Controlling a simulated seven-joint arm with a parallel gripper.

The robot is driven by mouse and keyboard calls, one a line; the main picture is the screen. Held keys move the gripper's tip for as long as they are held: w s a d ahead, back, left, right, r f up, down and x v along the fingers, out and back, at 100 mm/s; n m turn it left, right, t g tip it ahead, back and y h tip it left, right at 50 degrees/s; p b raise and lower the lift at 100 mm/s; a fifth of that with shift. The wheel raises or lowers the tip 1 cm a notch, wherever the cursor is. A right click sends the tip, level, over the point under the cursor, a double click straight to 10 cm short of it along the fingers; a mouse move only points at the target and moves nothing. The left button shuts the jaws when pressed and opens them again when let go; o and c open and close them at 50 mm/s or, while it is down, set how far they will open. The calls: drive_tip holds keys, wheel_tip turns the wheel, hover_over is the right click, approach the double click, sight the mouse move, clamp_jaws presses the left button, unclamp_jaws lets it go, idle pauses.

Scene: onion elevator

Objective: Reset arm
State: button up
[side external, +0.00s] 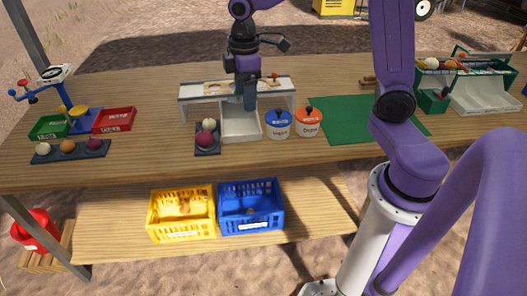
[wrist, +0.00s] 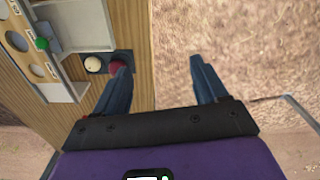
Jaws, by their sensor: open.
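My gripper (side external: 249,101) hangs in front of the white station with a holed wooden top (side external: 190,91), its fingers pointing down. In the wrist view my gripper (wrist: 160,68) has its two blue fingers wide apart with nothing between them. Below them show the table's edge and the sandy ground. A small dark tray (side external: 208,152) holds a white onion (side external: 208,124) and a red onion (side external: 205,139). Both onions also show in the wrist view, the white one (wrist: 93,64) clear and the red one (wrist: 117,68) partly behind a finger.
A white open bin (side external: 241,138) stands by a blue-lidded jar (side external: 278,132) and an orange-lidded jar (side external: 308,130). A green mat (side external: 345,122) lies bare. At left are a scale (side external: 55,73), a green bin (side external: 48,128) and a red bin (side external: 114,128). Yellow (side external: 181,224) and blue (side external: 251,215) crates sit lower.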

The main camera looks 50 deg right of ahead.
drive_tip(key=s+a+f+n, duration=0.1)
drive_tip(key=s+a, duration=0.1)
drive_tip(key=s, duration=2.2)
drive_tip(key=shift+s+n, duration=0.3)
drive_tip(key=shift+s, duration=0.05)
